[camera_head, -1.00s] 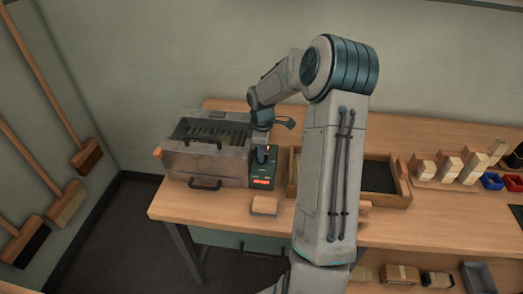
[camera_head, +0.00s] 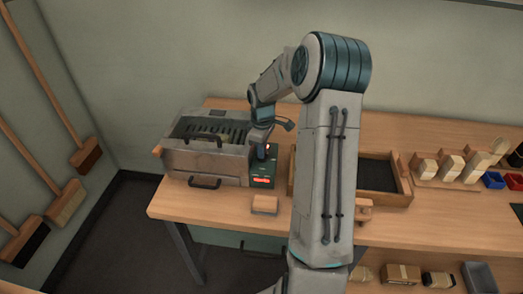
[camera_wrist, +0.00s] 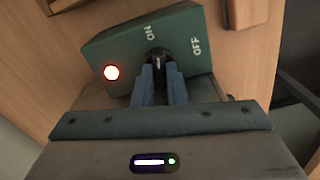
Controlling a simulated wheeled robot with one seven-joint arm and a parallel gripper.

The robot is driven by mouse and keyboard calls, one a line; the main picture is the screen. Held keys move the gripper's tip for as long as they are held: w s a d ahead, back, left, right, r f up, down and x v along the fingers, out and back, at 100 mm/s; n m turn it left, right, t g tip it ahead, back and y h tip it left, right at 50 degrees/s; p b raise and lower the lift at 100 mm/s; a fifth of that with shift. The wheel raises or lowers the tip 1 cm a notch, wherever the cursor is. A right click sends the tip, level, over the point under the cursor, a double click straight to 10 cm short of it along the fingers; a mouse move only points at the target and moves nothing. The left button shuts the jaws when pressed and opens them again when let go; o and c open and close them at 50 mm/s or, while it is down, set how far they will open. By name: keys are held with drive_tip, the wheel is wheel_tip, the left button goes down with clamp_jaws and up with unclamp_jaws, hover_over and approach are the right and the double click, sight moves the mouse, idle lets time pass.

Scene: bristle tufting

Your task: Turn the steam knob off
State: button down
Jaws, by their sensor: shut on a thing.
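The steam knob (camera_wrist: 157,56) is small and dark, on a green control box (camera_wrist: 115,45) marked ON and OFF. My gripper (camera_wrist: 159,72) is shut on the knob, with a blue-grey finger on either side of it. The fingers cover much of the knob, so I cannot tell which mark it points to. A round red light (camera_wrist: 111,72) on the box is lit. In the head view the control box (camera_head: 263,170) stands on the bench beside the grey steam box, with my gripper (camera_head: 265,150) over it.
The grey steam box (camera_head: 218,168) with dark handles stands left of the control box. A small wooden block (camera_head: 265,204) lies in front on the bench. A wooden-rimmed tray (camera_head: 385,198) is to the right, partly behind my arm.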

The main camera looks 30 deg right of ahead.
drive_tip(key=m+b, duration=0.1)
drive_tip(key=m, duration=0.3)
drive_tip(key=shift+w+m, duration=0.1)
drive_tip(key=shift+m, duration=0.2)
drive_tip(key=m+b, duration=0.1)
drive_tip(key=m, duration=0.2)
drive_tip(key=shift+m+b, duration=0.3)
drive_tip(key=shift+m, duration=0.1)
drive_tip(key=m, duration=0.3)
drive_tip(key=shift+b, duration=0.35)
drive_tip(key=shift+r+m, duration=0.1)
drive_tip(key=shift+m, duration=1.9)
drive_tip(key=c, duration=1.5)
unclamp_jaws()
drive_tip(key=shift+o, duration=0.2)
wheel_tip(320, 180, up, 14)
